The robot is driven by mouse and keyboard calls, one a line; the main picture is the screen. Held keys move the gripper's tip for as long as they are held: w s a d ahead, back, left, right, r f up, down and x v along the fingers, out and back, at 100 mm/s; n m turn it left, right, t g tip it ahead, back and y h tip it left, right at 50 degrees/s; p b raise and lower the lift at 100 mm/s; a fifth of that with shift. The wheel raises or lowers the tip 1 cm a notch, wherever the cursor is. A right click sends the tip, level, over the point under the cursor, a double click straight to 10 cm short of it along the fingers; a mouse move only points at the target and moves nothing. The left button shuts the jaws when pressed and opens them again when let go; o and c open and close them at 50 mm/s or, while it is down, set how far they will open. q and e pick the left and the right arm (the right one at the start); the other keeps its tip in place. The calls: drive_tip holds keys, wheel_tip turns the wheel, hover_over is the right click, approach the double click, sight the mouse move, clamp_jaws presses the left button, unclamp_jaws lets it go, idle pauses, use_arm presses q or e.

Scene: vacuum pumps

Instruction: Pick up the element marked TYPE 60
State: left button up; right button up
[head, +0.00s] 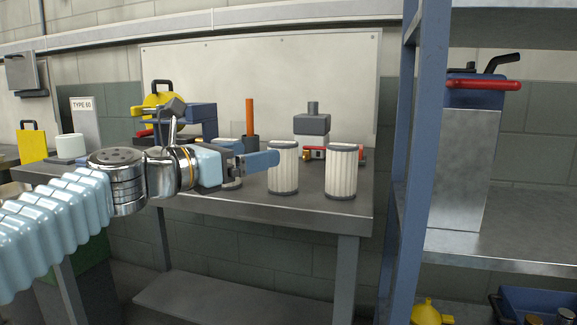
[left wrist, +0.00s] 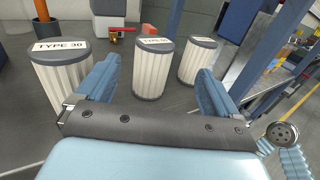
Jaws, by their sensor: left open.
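Three white pleated filter elements with grey caps stand upright on the grey workbench (head: 190,200). One (left wrist: 62,85) at left in the left wrist view is labelled TYPE 30; in the head view it is mostly behind my gripper. The middle element (left wrist: 160,70) has a top label too small to read. The right element (left wrist: 197,64) has no label I can read. In the head view the latter two are the element by my fingertips (head: 283,172) and the element farther right (head: 341,173). My left gripper (left wrist: 158,72) is open and empty, its blue fingers pointing toward the middle element.
An orange rod (head: 249,115) and a red-handled fitting (left wrist: 121,32) are behind the elements. A blue shelf post (head: 408,180) rises right of the bench.

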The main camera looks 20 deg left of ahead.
sight(284, 147)
use_arm(q)
drive_tip(key=x, duration=0.4)
drive_tip(key=shift+w, duration=0.2)
drive_tip(key=shift+a+p+x, duration=0.15)
drive_tip(key=shift+p+x, duration=0.3)
drive_tip(key=shift+x, duration=0.95)
drive_tip(key=shift+a+p+x, duration=0.1)
drive_tip(key=shift+p+x, duration=0.3)
drive_tip(key=shift+x, duration=1)
drive_tip(key=shift+w+f, duration=0.1)
drive_tip(key=c, duration=1.1)
